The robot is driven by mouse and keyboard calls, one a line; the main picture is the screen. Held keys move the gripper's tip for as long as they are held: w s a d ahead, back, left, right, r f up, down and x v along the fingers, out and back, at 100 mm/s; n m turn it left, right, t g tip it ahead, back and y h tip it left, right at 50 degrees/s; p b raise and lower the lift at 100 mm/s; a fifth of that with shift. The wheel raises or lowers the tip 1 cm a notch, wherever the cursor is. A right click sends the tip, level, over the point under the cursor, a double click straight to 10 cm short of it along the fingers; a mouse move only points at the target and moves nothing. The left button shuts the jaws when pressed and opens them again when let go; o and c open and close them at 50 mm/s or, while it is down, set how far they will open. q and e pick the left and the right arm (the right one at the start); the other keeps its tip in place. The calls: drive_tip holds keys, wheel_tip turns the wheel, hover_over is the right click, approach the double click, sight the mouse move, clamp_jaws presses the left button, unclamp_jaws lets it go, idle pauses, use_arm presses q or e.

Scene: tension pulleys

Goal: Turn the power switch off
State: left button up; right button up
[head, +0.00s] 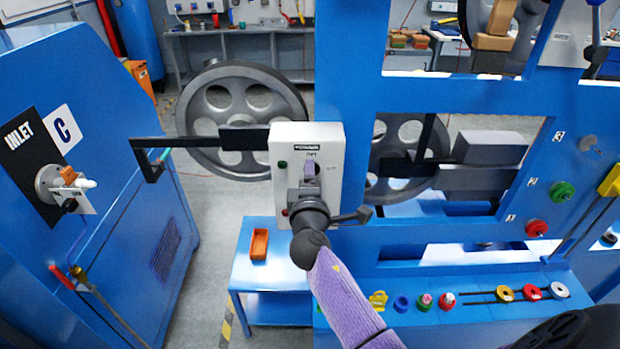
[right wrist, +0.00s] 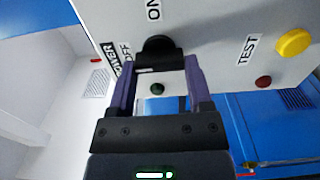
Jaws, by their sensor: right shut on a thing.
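The power switch (right wrist: 158,47) is a black knob on a white control box (head: 334,150). ON and OFF labels stand beside the knob in the right wrist view, along with a partly covered POWER label. My right gripper (right wrist: 160,70) has its two purple fingers on either side of the knob and is shut on it. In the head view the right gripper (head: 311,178) reaches up to the box front and covers the knob. Which label the knob points to is not clear. My left gripper is not in view.
A blue frame (head: 450,95) carries the box, with large grey pulley wheels (head: 195,108) behind. The box also has a green button (right wrist: 157,88), a red button (right wrist: 263,82) and a yellow button (right wrist: 294,42). A blue cabinet (head: 120,215) stands left; an orange bin (head: 259,244) sits below.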

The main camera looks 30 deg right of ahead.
drive_tip(key=o, duration=1.3)
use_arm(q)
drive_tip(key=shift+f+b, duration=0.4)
use_arm(e)
drive_tip(key=v, duration=1)
